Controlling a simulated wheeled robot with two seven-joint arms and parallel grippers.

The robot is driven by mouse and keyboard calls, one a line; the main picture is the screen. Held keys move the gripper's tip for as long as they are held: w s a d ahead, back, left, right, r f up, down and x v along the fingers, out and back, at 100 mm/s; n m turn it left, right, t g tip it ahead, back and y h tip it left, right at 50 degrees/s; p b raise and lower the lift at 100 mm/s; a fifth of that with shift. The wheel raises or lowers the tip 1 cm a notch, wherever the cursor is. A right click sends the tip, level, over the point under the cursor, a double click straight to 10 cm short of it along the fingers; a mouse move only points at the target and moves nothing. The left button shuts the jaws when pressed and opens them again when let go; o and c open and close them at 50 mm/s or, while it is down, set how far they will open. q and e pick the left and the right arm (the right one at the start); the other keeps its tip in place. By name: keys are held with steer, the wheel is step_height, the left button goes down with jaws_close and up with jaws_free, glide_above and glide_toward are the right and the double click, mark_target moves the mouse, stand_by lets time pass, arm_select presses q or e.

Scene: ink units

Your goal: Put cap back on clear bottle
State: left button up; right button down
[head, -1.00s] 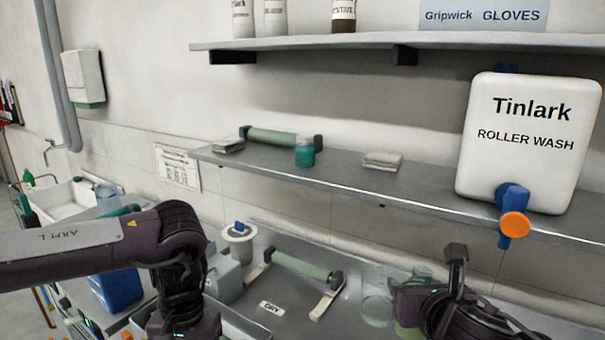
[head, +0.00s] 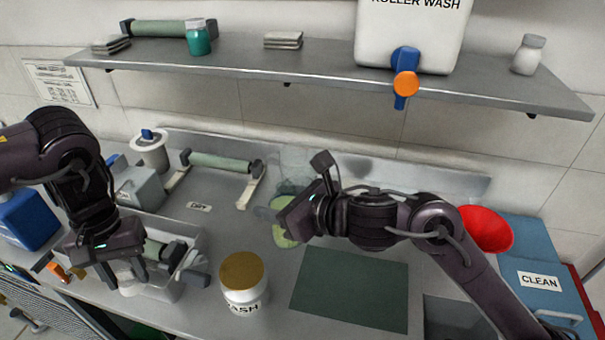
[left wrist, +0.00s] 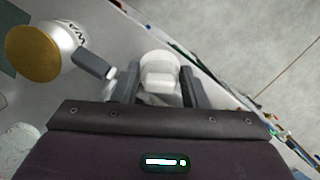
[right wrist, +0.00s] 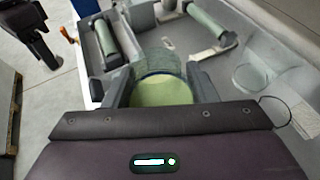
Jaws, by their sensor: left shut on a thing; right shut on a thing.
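My right gripper (head: 280,218) is shut on the clear bottle (head: 285,236), which holds pale green contents, above the bench. In the right wrist view the bottle (right wrist: 160,92) sits between the fingers with a round green face showing; no cap shows on it. My left gripper (head: 126,277) is low at the left, by the tray's near side, shut on a small white piece (left wrist: 160,77). This looks like the cap, with a round part and a blocky part; fingers hide its sides. The cap and bottle are well apart.
A white jar with gold lid (head: 242,272) stands between the grippers, close to the left one. A tray (head: 190,290) with a roller is at the left. A dark green mat (head: 350,288) lies right. A red bowl (head: 485,228) is far right. A shelf (head: 330,72) spans behind.

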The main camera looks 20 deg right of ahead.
steer(key=s+a+f+n+g+y, duration=0.2)
steer(key=a+f+n+g+y, duration=0.2)
steer(key=a, duration=0.3)
steer(key=shift+s+a+f+n+g+y, duration=0.2)
steer(key=shift+s+a+n+g+y, duration=0.15)
steer(key=shift+n, duration=0.45)
